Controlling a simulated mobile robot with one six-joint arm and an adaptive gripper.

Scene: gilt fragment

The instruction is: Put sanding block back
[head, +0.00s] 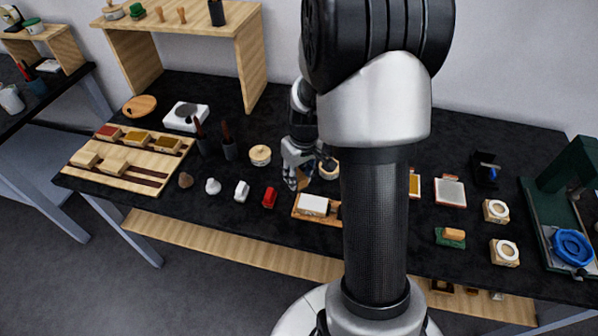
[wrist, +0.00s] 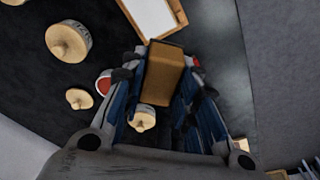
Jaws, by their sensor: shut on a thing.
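My gripper (head: 298,176) hangs over the middle of the black table. In the wrist view my gripper (wrist: 162,82) is shut on a tan-brown block (wrist: 166,68), which looks like the sanding block. Only a small brown part of this block (head: 305,182) shows beside the fingers in the head view. A wooden rack (head: 112,182) at the table's left holds blocks with red, brown and yellow tops in its back row and pale blocks in front. Its dark slots show at the front right. I cannot tell whether the held block touches the table.
A wooden tray with a white slab (head: 313,205) lies just in front of my gripper. Round wooden pots (head: 260,155) stand near it. A red piece (head: 269,197), a white piece (head: 241,191) and dark cups (head: 229,149) stand between gripper and rack. A wooden shelf (head: 250,70) rises behind.

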